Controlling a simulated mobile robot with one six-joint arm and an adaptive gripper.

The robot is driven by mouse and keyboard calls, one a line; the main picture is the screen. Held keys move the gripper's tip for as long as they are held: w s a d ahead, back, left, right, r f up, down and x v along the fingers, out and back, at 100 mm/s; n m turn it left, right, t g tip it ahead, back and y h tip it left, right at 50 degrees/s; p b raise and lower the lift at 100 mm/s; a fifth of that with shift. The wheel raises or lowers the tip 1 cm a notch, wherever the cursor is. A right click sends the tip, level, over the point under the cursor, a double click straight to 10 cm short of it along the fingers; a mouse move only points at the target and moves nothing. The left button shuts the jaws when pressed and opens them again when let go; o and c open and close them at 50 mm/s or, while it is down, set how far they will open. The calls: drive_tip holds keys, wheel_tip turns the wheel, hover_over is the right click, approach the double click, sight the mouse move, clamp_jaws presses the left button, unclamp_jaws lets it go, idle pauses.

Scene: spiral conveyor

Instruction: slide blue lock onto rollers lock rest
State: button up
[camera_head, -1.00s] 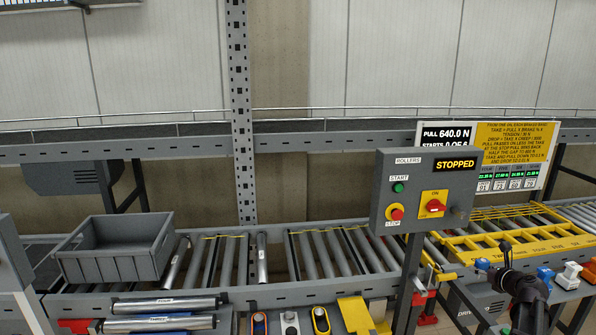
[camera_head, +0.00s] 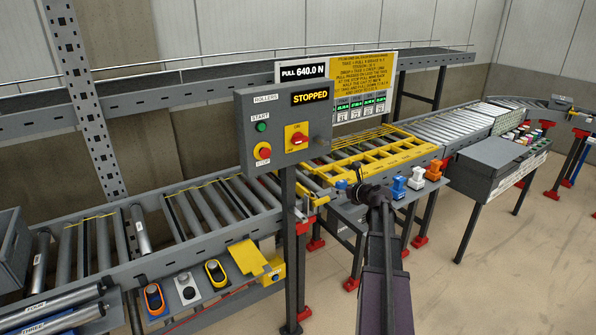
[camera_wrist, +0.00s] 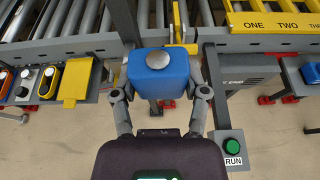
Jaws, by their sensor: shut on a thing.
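In the wrist view my gripper (camera_wrist: 157,94) is shut on a blue lock (camera_wrist: 160,72), a block with a round silver knob on top, held between the two fingers. In the head view my gripper (camera_head: 358,190) is right of the ROLLERS control panel (camera_head: 285,128); a small patch of the blue lock (camera_head: 341,184) shows at its left. The panel reads STOPPED and has a red switch on a yellow plate (camera_head: 297,138). I cannot tell for certain which part is the rollers lock rest. The lock's underside is hidden.
The panel's post (camera_head: 290,235) stands left of my arm. A yellow grid guard (camera_head: 375,152) covers the conveyor behind. A yellow bracket (camera_head: 256,262) juts out at left.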

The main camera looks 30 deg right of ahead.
drive_tip(key=w+a+f+b, duration=0.6)
drive_tip(key=w+a, duration=0.3)
drive_tip(key=w, duration=0.1)
drive_tip(key=shift+a+f, duration=0.15)
drive_tip(key=shift+f, duration=0.15)
drive_tip(key=shift+w+f, duration=0.1)
drive_tip(key=shift+f+b, duration=2.8)
drive_tip(key=shift+b, duration=0.15)
drive_tip(key=shift+f+b, duration=1.45)
drive_tip(key=shift+b, duration=0.05)
idle(1.5)
drive_tip(key=o, duration=1)
drive_tip(key=shift+o, duration=0.2)
drive_tip(key=shift+r, duration=0.1)
